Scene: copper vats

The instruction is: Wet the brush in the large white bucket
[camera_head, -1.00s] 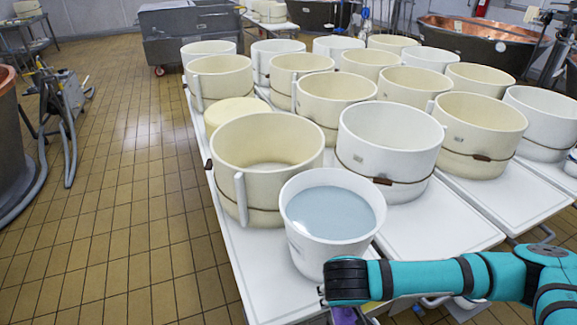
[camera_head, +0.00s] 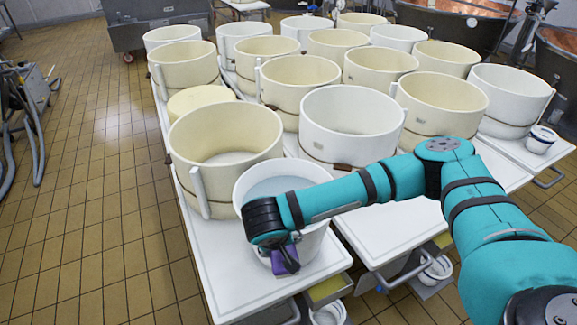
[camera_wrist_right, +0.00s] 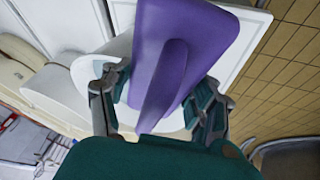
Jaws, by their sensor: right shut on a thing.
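A white bucket (camera_head: 311,240) with pale blue liquid stands at the near end of the white tables. In the head view my right arm crosses over it, hiding part of its rim and liquid. My right gripper (camera_wrist_right: 158,98) is shut on a purple brush (camera_wrist_right: 190,45). The brush also shows in the head view (camera_head: 286,261), below the arm's end and in front of the bucket's near wall. Whether it touches the bucket, I cannot tell. In the wrist view white surfaces lie behind the brush. My left gripper is in neither view.
A cream vat (camera_head: 226,160) stands close left of the bucket and a white vat (camera_head: 350,125) behind it to the right. Several more vats fill the tables behind. A small white bucket (camera_head: 541,140) stands at the right. Tiled floor (camera_head: 80,230) is free at the left.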

